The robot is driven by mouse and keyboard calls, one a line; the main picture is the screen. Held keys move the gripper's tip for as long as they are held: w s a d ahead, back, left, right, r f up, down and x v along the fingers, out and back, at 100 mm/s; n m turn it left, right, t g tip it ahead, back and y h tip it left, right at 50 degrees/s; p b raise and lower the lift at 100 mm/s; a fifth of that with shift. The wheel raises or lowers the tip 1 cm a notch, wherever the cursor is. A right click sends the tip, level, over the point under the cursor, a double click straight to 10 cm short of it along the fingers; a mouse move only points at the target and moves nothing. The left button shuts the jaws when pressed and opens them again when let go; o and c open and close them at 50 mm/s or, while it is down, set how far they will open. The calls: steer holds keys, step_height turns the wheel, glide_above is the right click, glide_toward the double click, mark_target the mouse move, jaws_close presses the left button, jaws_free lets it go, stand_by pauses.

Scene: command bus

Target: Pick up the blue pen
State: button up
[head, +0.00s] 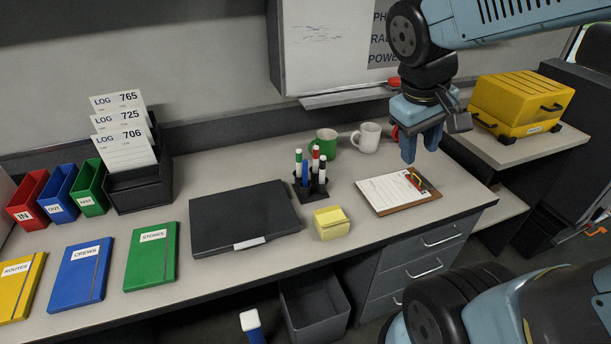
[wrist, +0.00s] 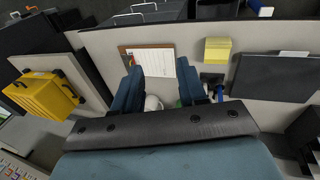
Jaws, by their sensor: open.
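The blue pen (head: 305,173) stands upright in a black pen holder (head: 312,192) on the desk, with green-, red- and black-capped white pens around it. In the wrist view the blue pen (wrist: 219,91) shows just right of the right finger, by the dark holder. My gripper (head: 421,147) is open and empty, pointing down above the back right of the desk, to the right of the holder and apart from it. In the wrist view its two blue fingers (wrist: 160,70) are spread, with the clipboard beyond them. The holder is partly hidden there.
A green mug (head: 325,142) and a white mug (head: 367,138) stand behind the holder. Yellow sticky notes (head: 331,223) lie in front, a black folder (head: 240,217) to the left. A clipboard (head: 396,191) lies right. A yellow case (head: 520,100) sits on the right-hand counter.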

steer(key=w+a+f+n+g+h, duration=0.2)
steer(key=w+f+n+h, duration=0.3)
steer(key=f+n+h, duration=0.1)
steer(key=n+t, duration=1.6)
steer(key=n, duration=0.5)
glide_toward(304, 166)
steer(key=v, duration=0.2)
steer(key=shift+s+f, duration=0.25)
steer(key=shift+s, duration=0.05)
steer(key=shift+w+d, duration=0.2)
steer(key=shift+w, duration=0.15)
steer(key=x, duration=0.7)
steer(key=shift+w, duration=0.1)
steer(key=shift+r+x, duration=0.2)
steer(key=shift+x, duration=2.5)
steer(key=shift+w+a, duration=0.1)
